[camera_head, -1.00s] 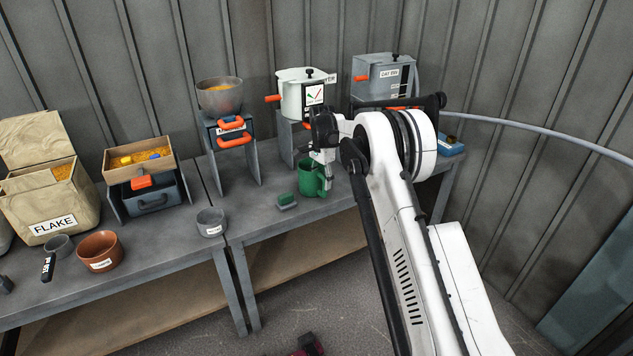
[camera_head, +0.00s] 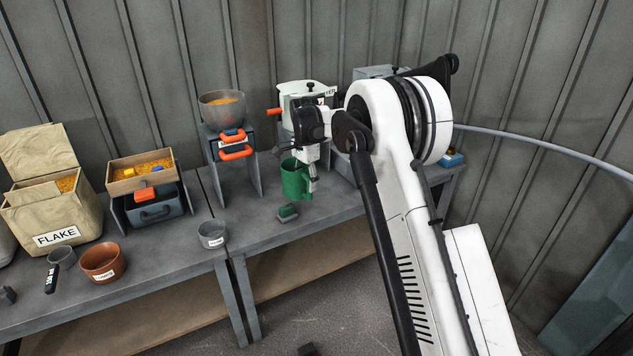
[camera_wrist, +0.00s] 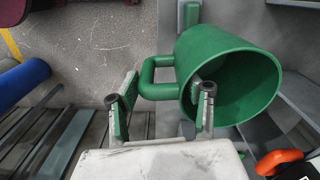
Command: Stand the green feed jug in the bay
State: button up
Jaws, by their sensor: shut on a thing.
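The green feed jug (camera_head: 293,179) is in my gripper (camera_head: 311,183), over the right bench and just in front of the white hopper's stand. It looks upright and a little above the bench top. In the wrist view the jug (camera_wrist: 235,72) shows its open, empty-looking mouth, and my gripper (camera_wrist: 162,94) has its two fingers on either side of the handle, shut on it. The white hopper (camera_head: 291,96) has an orange lever. The space under it is largely hidden by my arm and the jug, so I cannot tell which space is the bay.
A green-topped grey block (camera_head: 288,213) lies on the bench in front of the jug. A grey cup (camera_head: 212,234) stands near the bench seam. A bowl-topped stand (camera_head: 223,167) with orange handles is to the left.

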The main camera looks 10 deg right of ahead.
aim_at(301, 182)
jog(key=shift+s+a+r, duration=0.9)
jog(key=shift+s+a, duration=0.1)
jog(key=shift+a, duration=0.15)
jog(key=shift+s+f, duration=0.1)
jog(key=shift+s, duration=0.2)
jog(key=s+d+f+n, duration=0.3)
jog(key=s+n, duration=0.1)
jog(key=s, duration=0.4)
jog(key=s+d+f+n+p, duration=0.1)
jog(key=s+d+f+n, duration=0.2)
jog(key=s, duration=0.6)
jog(key=s+d+f+n, duration=0.3)
jog(key=s+n, duration=0.2)
jog(key=s, duration=0.4)
jog(key=shift+d, duration=0.15)
jog(key=shift+w, duration=0.1)
